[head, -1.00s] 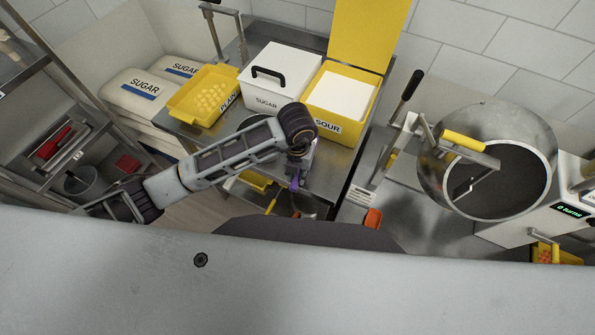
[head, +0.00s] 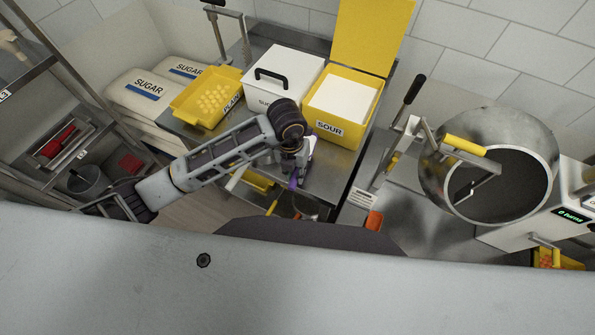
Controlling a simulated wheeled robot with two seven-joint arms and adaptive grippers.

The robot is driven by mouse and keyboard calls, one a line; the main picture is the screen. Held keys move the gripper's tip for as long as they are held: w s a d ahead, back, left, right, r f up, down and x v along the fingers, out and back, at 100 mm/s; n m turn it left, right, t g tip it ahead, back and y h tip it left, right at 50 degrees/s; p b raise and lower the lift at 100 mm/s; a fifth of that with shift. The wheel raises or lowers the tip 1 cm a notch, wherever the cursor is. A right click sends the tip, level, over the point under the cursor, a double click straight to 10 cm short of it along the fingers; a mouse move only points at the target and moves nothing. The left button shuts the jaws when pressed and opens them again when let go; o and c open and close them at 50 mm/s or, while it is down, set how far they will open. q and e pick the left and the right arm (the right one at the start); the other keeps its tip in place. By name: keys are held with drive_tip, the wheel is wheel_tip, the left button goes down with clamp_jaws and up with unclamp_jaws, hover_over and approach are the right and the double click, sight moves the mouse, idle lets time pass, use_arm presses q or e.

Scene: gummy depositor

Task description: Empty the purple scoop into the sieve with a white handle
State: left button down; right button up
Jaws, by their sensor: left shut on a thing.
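My left gripper (head: 296,167) is seen from above, mostly hidden under its own wrist. It is shut on the purple scoop (head: 293,183), of which only a small purple part shows just below the fingers. The scoop's bowl and contents are hidden. A round metal rim, possibly a sieve (head: 306,206), shows just below and right of the scoop, partly cut off by my body. A pale handle-like bar (head: 237,179) shows left of the gripper; I cannot tell what it belongs to. My right gripper is not in view.
A yellow SOUR bin (head: 331,128) with its lid up, a white sugar box (head: 303,72) and a yellow PLAIN tray (head: 188,112) stand behind the arm. A metal drum (head: 440,165) stands at the right. A yellow tray (head: 257,181) sits below the arm.

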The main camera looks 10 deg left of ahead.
use_arm(q)
drive_tip(key=shift+w+a+r+h+p, duration=0.2)
drive_tip(key=shift+a+r+h+p, duration=0.15)
drive_tip(key=shift+a+r+h, duration=0.65)
drive_tip(key=shift+a, duration=0.25)
drive_tip(key=shift+w+a+r+g+h+b, duration=0.1)
drive_tip(key=shift+a+r+g+h+b, duration=0.05)
drive_tip(key=shift+a+h+b, duration=0.3)
drive_tip(key=shift+w+a+r+g+h+b, duration=0.15)
drive_tip(key=shift+a+h+b, duration=0.2)
drive_tip(key=shift+a, duration=0.2)
